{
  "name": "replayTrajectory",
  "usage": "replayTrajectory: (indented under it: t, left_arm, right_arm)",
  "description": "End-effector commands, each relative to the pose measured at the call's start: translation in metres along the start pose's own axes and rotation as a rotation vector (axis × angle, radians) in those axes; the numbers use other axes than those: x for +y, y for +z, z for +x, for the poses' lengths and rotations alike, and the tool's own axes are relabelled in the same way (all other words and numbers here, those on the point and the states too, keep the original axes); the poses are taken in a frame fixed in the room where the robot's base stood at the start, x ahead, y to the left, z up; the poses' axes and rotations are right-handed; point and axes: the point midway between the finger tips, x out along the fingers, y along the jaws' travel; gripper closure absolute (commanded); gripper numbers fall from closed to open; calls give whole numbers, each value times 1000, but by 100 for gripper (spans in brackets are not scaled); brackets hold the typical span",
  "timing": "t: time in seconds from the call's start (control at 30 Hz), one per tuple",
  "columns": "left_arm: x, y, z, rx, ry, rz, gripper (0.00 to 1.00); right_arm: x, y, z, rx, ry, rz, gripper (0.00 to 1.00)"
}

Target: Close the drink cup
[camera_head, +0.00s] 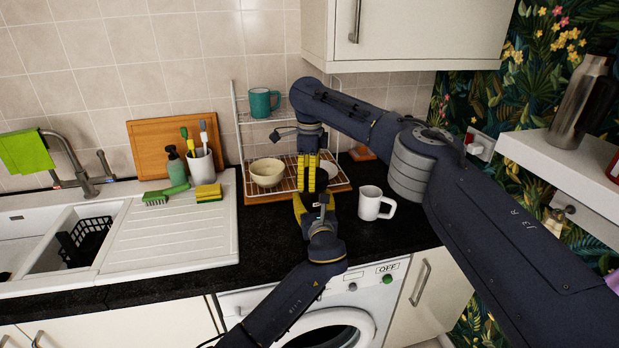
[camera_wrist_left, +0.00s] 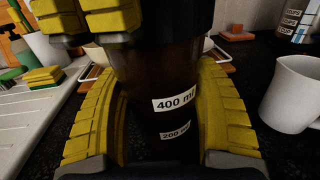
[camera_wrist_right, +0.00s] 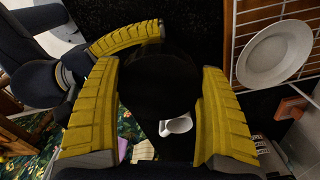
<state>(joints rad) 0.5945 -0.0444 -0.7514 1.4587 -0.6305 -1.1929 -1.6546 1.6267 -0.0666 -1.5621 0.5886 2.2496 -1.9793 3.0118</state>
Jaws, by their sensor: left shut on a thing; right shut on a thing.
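The drink cup (camera_wrist_left: 165,75) is a dark see-through vessel with 400 ml and 200 ml labels. It stands upright in the left wrist view, between the yellow fingers of my left gripper (camera_head: 313,203), which is shut on it. A black lid (camera_wrist_left: 178,25) is at the cup's top. In the right wrist view the lid (camera_wrist_right: 157,83) is a dark disc, and my right gripper (camera_wrist_right: 160,76) is shut on it from above. In the head view my right gripper (camera_head: 308,173) sits directly over the left one, and they mostly hide the cup. I cannot tell whether the lid is fully seated.
A white mug (camera_head: 371,204) stands on the black counter just right of the grippers. Behind them a wire rack (camera_head: 240,125) holds a cream bowl (camera_head: 267,172) and a teal mug (camera_head: 262,102). The sink drainer (camera_head: 170,235) is left, with clear counter between.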

Motion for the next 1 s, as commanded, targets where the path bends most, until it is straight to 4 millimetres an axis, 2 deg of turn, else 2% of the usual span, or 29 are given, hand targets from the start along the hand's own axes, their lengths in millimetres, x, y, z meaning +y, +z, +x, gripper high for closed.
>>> replayTrajectory:
  t: [0.07, 0.1, 0.27, 0.53, 0.8, 1.0]
  left_arm:
    - [0, 0, 0, 1, -1, 0, 100]
    - [0, 0, 0, 1, -1, 0, 100]
    - [0, 0, 0, 1, -1, 0, 100]
    - [0, 0, 0, 0, 0, -1, 100]
    - [0, 0, 0, 0, 0, -1, 100]
    - [0, 0, 0, 0, 0, -1, 100]
  right_arm:
    - [0, 1, -1, -1, 0, -2, 43]
    - [0, 1, -1, -1, 0, -2, 18]
    - [0, 0, 0, -1, 0, -2, 0]
    - [0, 0, -3, 0, -1, -2, 0]
    - [0, 0, -31, 0, -3, -2, 0]
    - [0, 0, -44, 0, -1, -1, 0]
